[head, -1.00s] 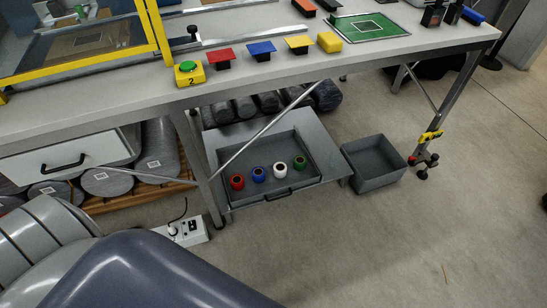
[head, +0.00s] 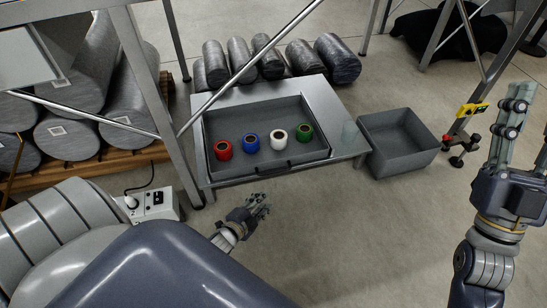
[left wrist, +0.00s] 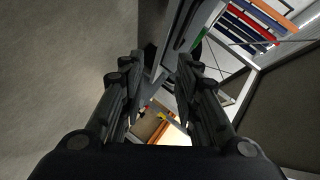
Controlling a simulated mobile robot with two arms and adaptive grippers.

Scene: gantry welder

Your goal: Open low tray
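The low tray (head: 262,113) is a dark grey open drawer set in a pale metal low table. Inside it stand a red (head: 222,150), a blue (head: 251,143), a white (head: 278,138) and a green ring-shaped piece (head: 304,132). A dark handle (head: 289,166) is on its front edge. My left gripper (head: 262,205) is below and left of the handle in the picture, apart from it and empty. Its fingers are spread in the left wrist view (left wrist: 158,95). My right gripper (head: 512,118) points up at the far right, holding nothing visible; its finger gap is unclear.
A grey open bin (head: 398,142) stands on the floor right of the low table (head: 338,115). Slanted struts and legs (head: 170,100) of the workbench stand left of the tray. Dark rolls lie behind. A white socket box (head: 158,203) is at left. Floor in front is clear.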

